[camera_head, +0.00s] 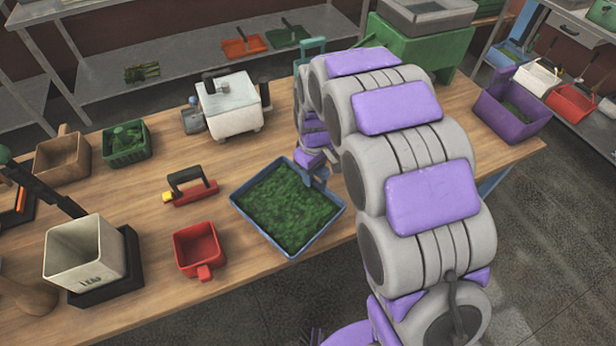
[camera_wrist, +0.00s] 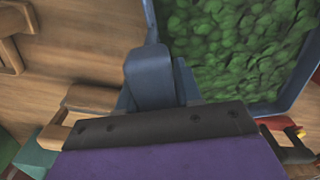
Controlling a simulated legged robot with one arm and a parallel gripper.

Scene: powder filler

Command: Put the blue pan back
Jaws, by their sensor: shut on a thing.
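The blue pan (camera_head: 320,235) is a shallow tray full of green leaves, level, over the front part of the wooden table. I cannot tell whether it rests on the wood or hangs slightly above it. My gripper (camera_head: 315,168) is at the pan's far-right corner, shut on its blue handle, and is partly hidden by my arm in the head view. In the wrist view the blue handle (camera_wrist: 150,75) stands just beyond my purple gripper body, with the leaf-filled pan (camera_wrist: 250,108) to the right.
A red scoop (camera_head: 197,250), a red-handled tool (camera_head: 190,187) and a white machine (camera_head: 229,105) stand on the table (camera_head: 180,300). A cream bin (camera_head: 85,252) is at left. A green stand (camera_head: 425,50) and purple bin (camera_head: 512,105) are at right. Shelves line the back.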

